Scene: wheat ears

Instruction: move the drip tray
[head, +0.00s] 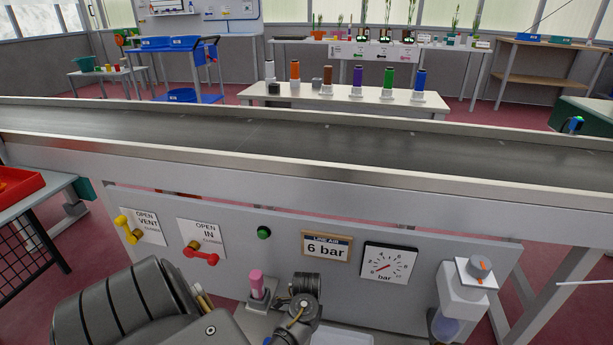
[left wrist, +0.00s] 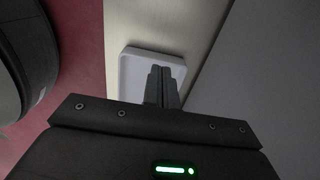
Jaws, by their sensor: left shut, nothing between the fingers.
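The drip tray (left wrist: 134,62) is a shallow white square tray with rounded corners and a raised rim. In the left wrist view it lies on a pale, narrow surface. My left gripper (left wrist: 162,70) is shut and empty. Its closed fingers overlap the tray in the picture and hide part of its middle and near side. I cannot tell whether the fingertips touch it. In the head view a pale patch shows low at the bottom edge, and I cannot tell for sure that it is the tray. My right gripper is not in view.
A grey panel (head: 290,270) stands ahead with a yellow handle (head: 128,228), a red handle (head: 203,254), a gauge (head: 388,263) and a regulator (head: 465,285). A pink-topped cylinder (head: 256,282) stands before it. A conveyor (head: 300,140) runs above. A grey wall (left wrist: 265,80) flanks the tray's right.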

